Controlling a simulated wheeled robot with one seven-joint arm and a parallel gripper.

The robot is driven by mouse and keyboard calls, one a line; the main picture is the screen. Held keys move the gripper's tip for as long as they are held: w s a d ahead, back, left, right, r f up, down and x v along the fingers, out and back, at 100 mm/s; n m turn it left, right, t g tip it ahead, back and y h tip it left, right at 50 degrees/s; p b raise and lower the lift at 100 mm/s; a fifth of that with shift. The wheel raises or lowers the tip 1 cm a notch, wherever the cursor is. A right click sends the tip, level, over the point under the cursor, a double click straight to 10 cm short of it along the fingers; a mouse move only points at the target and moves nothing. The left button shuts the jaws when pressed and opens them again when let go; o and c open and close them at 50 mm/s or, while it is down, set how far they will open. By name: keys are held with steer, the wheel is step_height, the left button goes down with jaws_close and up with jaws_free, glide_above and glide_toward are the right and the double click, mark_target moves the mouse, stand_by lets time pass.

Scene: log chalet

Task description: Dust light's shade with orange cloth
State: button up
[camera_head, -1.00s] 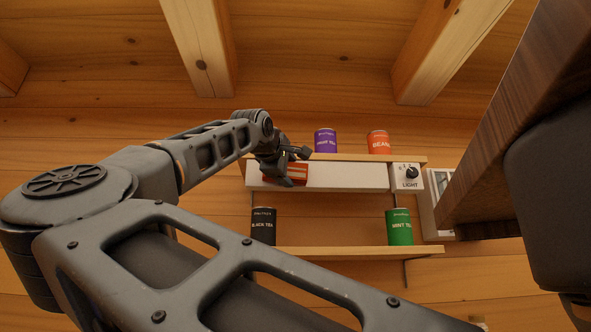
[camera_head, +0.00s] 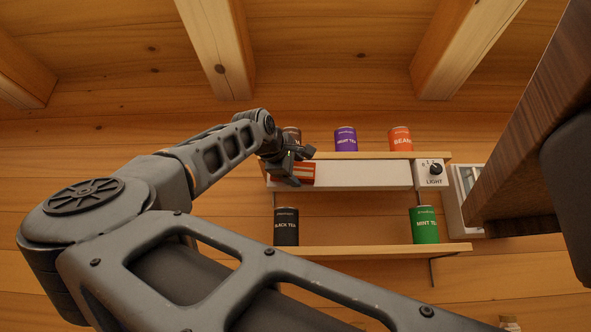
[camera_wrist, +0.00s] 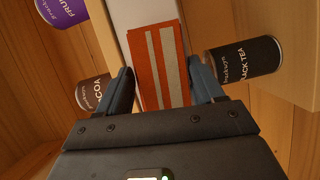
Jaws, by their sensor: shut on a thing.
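The light's shade (camera_head: 365,175) is a long white box under the upper shelf in the head view. It also shows as a white strip at the top of the wrist view (camera_wrist: 142,12). The orange cloth (camera_head: 305,171), with pale stripes, lies against the shade's left part. In the wrist view the cloth (camera_wrist: 181,62) sits between my fingers. My gripper (camera_head: 292,172) is shut on the cloth at the shade. I cannot tell how firmly the cloth touches the shade. A dial box (camera_head: 432,181) marked LIGHT is at the shade's right end.
On the upper shelf (camera_head: 375,156) stand a purple can (camera_head: 346,140), an orange-red can (camera_head: 400,139) and a brown cocoa can (camera_wrist: 93,91). The lower shelf (camera_head: 350,252) holds black tea (camera_head: 286,227) and green mint tea (camera_head: 425,225). A dark wooden edge (camera_head: 530,120) juts in at right.

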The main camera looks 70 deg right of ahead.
steer(key=shift+s+a+b, duration=0.25)
steer(key=shift+s+a, duration=0.15)
steer(key=shift+a, duration=0.5)
steer(key=shift+s+a+b, duration=0.3)
steer(key=shift+s+a, duration=0.05)
steer(key=shift+a, duration=0.6)
steer(key=shift+s+a+b, duration=0.25)
steer(key=shift+s+a, duration=0.15)
steer(key=shift+a, duration=0.5)
steer(key=shift+a, duration=0.1)
steer(key=shift+s+a+b, duration=0.2)
steer(key=shift+s+a, duration=0.1)
steer(key=shift+a, duration=0.35)
steer(key=shift+s+a+b, duration=0.15)
steer(key=shift+s+a, duration=0.1)
steer(key=shift+a, duration=0.35)
